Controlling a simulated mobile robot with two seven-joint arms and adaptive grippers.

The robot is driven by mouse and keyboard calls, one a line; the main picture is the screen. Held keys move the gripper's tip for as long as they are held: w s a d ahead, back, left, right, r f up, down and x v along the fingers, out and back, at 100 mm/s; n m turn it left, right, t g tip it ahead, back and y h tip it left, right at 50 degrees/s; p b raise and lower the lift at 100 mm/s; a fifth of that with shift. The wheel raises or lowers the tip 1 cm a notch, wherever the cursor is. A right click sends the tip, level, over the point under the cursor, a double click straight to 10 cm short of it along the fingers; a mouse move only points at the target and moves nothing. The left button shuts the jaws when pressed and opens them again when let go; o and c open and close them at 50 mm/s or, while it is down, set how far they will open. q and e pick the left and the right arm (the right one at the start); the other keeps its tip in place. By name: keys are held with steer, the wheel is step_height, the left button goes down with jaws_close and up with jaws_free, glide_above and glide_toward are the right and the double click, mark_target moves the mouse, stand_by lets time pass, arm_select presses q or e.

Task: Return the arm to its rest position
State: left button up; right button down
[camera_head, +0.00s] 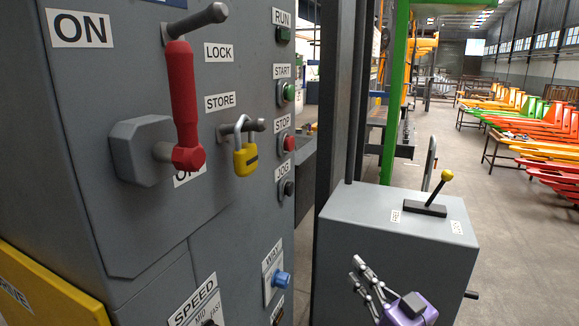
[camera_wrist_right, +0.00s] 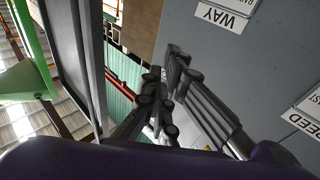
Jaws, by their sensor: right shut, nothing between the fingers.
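My right gripper (camera_head: 360,272) is low in the head view, in front of the grey box cabinet (camera_head: 395,235). Its grey fingers point up and left, its body is purple, and it is shut and empty. In the right wrist view the fingers (camera_wrist_right: 166,68) are close together with nothing held, beside a grey panel with WAY and SPEED labels. No contact with the panel shows in the head view. My left gripper is not in view.
The grey control panel (camera_head: 235,185) at left carries a red lever (camera_head: 183,95) pointing up, a yellow padlock (camera_head: 246,160) on a peg, several buttons and a blue knob (camera_head: 281,280). A yellow-knobbed lever (camera_head: 434,193) tops the cabinet. Open floor (camera_head: 510,240) lies right.

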steer(key=s+d+f+m+g+h+p, duration=0.1)
steer(key=s+d+f+g+h, duration=0.15)
steer(key=s+f, duration=0.8)
steer(key=s+d+f+m+g+h+p, duration=0.15)
steer(key=s+f+h, duration=0.4)
steer(key=f, duration=0.85)
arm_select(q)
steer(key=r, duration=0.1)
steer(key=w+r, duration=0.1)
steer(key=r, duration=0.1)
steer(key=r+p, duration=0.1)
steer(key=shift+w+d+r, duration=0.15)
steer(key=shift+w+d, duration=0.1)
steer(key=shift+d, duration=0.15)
arm_select(e)
steer(key=s+f+m+g, duration=0.1)
steer(key=s+f, duration=0.4)
steer(key=s, duration=0.6)
steer(key=s+f+m+g, duration=0.1)
steer(key=s+f+g, duration=0.2)
steer(key=s, duration=0.9)
steer(key=shift+d+f+m+g+h, duration=0.2)
steer(key=shift+f+m+g+h, duration=0.2)
steer(key=shift+f, duration=0.45)
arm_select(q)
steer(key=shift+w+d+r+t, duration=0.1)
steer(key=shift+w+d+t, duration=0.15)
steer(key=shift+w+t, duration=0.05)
arm_select(e)
steer(key=shift+s, duration=0.1)
